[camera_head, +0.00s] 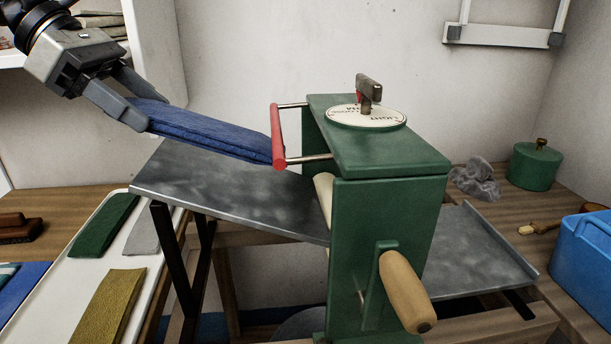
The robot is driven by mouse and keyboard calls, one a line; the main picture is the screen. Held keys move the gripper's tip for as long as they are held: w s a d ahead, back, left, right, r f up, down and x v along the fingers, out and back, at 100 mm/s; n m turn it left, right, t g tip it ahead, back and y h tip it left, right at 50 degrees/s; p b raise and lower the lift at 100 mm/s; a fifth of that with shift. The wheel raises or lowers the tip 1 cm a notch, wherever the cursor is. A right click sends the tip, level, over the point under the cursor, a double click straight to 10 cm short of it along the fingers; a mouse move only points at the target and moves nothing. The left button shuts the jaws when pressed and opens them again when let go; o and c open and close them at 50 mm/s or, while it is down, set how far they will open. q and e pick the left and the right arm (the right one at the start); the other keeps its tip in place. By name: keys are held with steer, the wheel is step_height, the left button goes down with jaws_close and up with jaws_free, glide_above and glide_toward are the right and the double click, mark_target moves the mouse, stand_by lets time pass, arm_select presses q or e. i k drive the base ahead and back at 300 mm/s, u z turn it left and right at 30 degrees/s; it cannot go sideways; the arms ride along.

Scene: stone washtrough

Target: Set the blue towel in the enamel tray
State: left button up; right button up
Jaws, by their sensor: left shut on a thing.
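The blue towel (205,130) is a long folded strip. My left gripper (132,102) is shut on its left end and holds it above the grey sloping metal board. Its right end reaches the red bar of the green wringer; I cannot tell whether they touch. The white enamel tray (50,292) lies at the lower left, partly cut off by the frame. In it lie a green cloth (103,226), a grey cloth (144,233) and a mustard cloth (112,307). My right gripper is not in view.
The green wringer (385,245) with its red bar (277,137) and wooden crank handle (407,290) stands in the middle. The metal board (225,190) slopes beside it. A blue tub (585,255), green pot (535,165) and grey rag (475,180) are at the right. A brown brush (18,228) lies left.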

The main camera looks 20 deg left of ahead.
mark_target(61, 318)
steer(key=k, duration=1)
